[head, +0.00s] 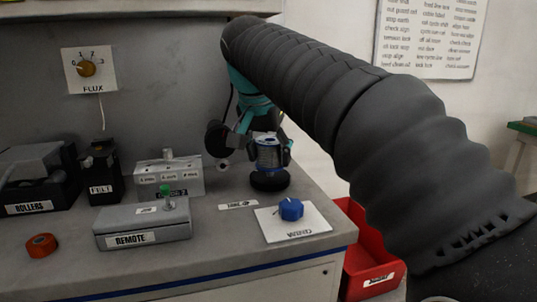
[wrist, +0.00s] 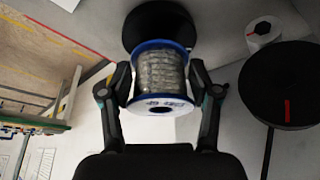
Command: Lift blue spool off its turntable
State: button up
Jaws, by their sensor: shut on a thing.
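The blue spool (head: 268,154) has blue flanges and a grey winding, and it is upright between the fingers of my gripper (head: 265,150). In the wrist view the spool (wrist: 160,75) sits between the two fingertips of my gripper (wrist: 161,82), which are shut on its sides. The black round turntable (head: 270,181) is directly below the spool on the bench top. It shows behind the spool in the wrist view (wrist: 158,17), partly covered by it. I cannot tell whether the spool touches the turntable or is slightly above it.
A white card with a blue knob (head: 291,208) lies in front of the turntable. A red bin (head: 372,262) is beside the bench's right edge.

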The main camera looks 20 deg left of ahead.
aim_at(272, 138)
jog(key=shift+r, duration=3.3)
jog(key=shift+r, duration=1.65)
jog(key=shift+s, duration=0.1)
